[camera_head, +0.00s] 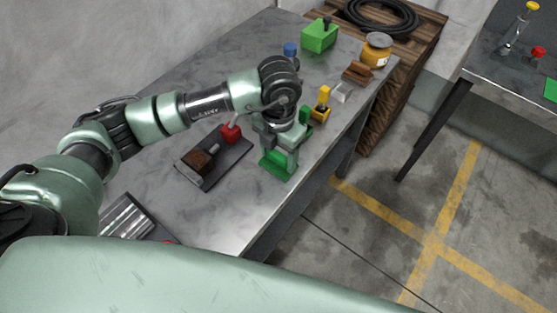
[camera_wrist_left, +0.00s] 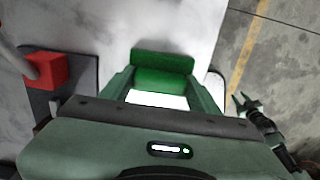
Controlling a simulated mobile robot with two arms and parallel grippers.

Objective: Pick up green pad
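The green pad (camera_head: 275,167) lies on the grey table near its front edge, partly hidden in the head view by my left gripper (camera_head: 284,154). In the left wrist view, the green pad (camera_wrist_left: 162,60) shows just past the fingertips of my left gripper (camera_wrist_left: 161,75). The fingers are apart by about the pad's width, with one at each side of it. Bare table shows between them; I cannot tell whether they touch the pad. A small pale green and black part at the right of the wrist view looks like my right gripper (camera_wrist_left: 246,104); its opening is unclear.
Yellow (camera_head: 322,102), blue (camera_head: 290,49) and larger green (camera_head: 319,36) items stand farther back. The table's front edge is close to the pad.

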